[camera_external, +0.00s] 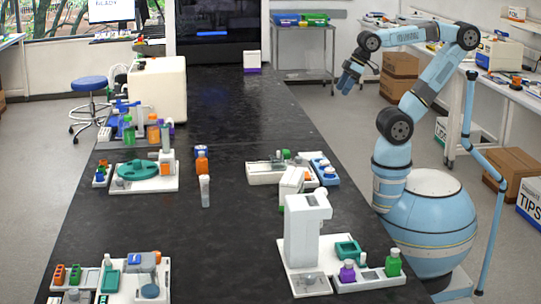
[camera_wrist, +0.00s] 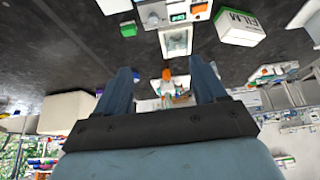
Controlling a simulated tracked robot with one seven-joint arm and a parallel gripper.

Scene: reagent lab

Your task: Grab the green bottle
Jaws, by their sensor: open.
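A green bottle (camera_external: 393,263) with a white cap stands upright on the white tray at the near right of the black bench, next to a purple bottle (camera_external: 347,272). Another green bottle (camera_external: 129,130) stands at the far left among several other bottles. My gripper (camera_external: 346,88) is raised beyond the bench's right edge, far from both. In the wrist view my gripper (camera_wrist: 163,70) shows two blue fingers spread apart with nothing held between them. A small green item (camera_wrist: 128,29) shows there too; I cannot tell what it is.
A white device (camera_external: 305,232) stands just left of the near green bottle. An orange bottle (camera_external: 202,162) and a clear tube (camera_external: 204,191) stand mid-bench. The far bench surface (camera_external: 230,110) is clear. Cardboard boxes (camera_external: 400,78) stand on the floor behind my arm.

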